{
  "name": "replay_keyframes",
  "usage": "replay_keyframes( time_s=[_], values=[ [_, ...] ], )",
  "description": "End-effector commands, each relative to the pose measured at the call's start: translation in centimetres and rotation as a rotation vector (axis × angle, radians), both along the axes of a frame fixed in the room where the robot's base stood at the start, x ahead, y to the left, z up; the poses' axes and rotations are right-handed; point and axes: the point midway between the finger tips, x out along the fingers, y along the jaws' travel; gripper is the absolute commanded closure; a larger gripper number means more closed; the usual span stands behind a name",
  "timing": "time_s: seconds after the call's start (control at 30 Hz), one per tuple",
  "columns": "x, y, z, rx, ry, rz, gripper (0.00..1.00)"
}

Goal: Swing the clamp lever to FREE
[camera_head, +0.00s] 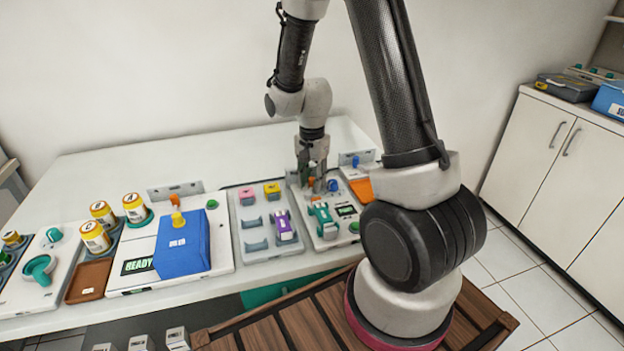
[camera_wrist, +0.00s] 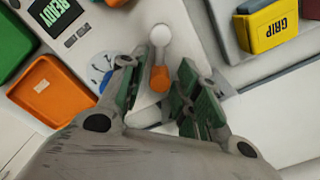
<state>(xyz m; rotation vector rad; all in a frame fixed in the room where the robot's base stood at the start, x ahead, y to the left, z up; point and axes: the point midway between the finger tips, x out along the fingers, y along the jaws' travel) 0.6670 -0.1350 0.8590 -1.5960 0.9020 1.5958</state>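The lever (camera_wrist: 160,78) shows in the wrist view as an orange grip below a pale round knob (camera_wrist: 160,36). I take it to be the clamp lever; no FREE marking is readable. My gripper (camera_wrist: 156,82) is open, its green-padded fingers on either side of the orange grip. A gap shows at the right finger; contact at the left is unclear. A blue knob (camera_head: 332,185) is just right of the fingers.
An orange tray (camera_head: 362,190) lies right of the unit; it also shows in the wrist view (camera_wrist: 50,92). A teal handpiece (camera_head: 322,220) sits in front of my gripper. A yellow GRIP block (camera_wrist: 268,28) and a pink block (camera_head: 247,196) stand to the left in the head view.

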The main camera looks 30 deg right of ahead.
Motion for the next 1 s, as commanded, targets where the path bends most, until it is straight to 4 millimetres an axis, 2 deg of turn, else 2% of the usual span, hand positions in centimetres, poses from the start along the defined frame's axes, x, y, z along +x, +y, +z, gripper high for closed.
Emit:
replay_keyframes(
  time_s=[0.03, 0.13, 0.67, 1.0],
  values=[
    [0.0, 0.0, 0.01, 0.0, 0.0, 0.0, 0.82],
    [0.02, 0.0, 0.02, 0.0, 0.0, 0.0, 1.0],
    [0.28, 0.21, 0.07, 0.0, -0.004, 0.043, 1.0],
    [0.77, 0.79, 0.1, 0.0, -0.007, 0.206, 1.0]
  ],
)
